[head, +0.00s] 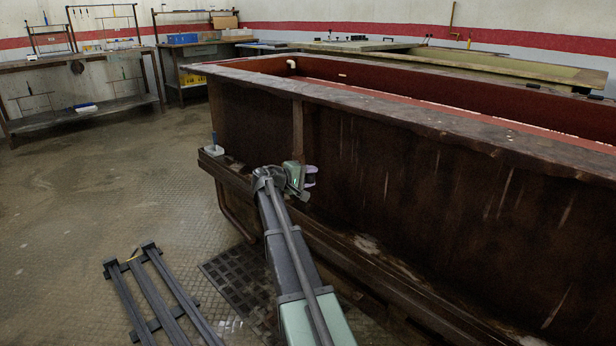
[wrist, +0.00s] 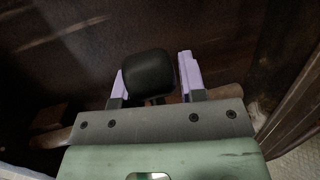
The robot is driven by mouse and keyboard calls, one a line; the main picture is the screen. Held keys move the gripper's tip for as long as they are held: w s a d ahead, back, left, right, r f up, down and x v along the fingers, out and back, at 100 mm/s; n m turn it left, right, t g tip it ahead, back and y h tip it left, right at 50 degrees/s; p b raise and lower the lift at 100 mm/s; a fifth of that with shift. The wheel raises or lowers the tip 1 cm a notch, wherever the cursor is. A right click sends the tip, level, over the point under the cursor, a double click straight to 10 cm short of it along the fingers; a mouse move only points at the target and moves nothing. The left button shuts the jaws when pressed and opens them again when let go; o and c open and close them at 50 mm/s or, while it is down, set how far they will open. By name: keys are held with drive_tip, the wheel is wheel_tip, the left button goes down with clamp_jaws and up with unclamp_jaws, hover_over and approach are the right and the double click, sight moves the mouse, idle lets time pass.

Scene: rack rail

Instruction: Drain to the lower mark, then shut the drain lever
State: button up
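The large brown tank (head: 400,180) with a red inner wall (head: 440,85) fills the right of the head view. A small pale mark (head: 342,74) shows on the far inner wall; the near rim hides much of the inside, so I cannot tell the liquid level. My gripper (head: 308,176) is at the tank's near outer side. In the wrist view a black knob (wrist: 148,76), perhaps the drain lever's, sits between the purple fingers (wrist: 151,84). It overlaps the left finger, and a narrow gap shows beside the right finger. The lever's lower part is hidden.
Benches (head: 75,62) line the back. Open floor is at left.

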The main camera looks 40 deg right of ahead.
drive_tip(key=shift+w, duration=0.15)
drive_tip(key=p+v, duration=0.2)
drive_tip(key=v, duration=0.9)
drive_tip(key=shift+d, duration=0.1)
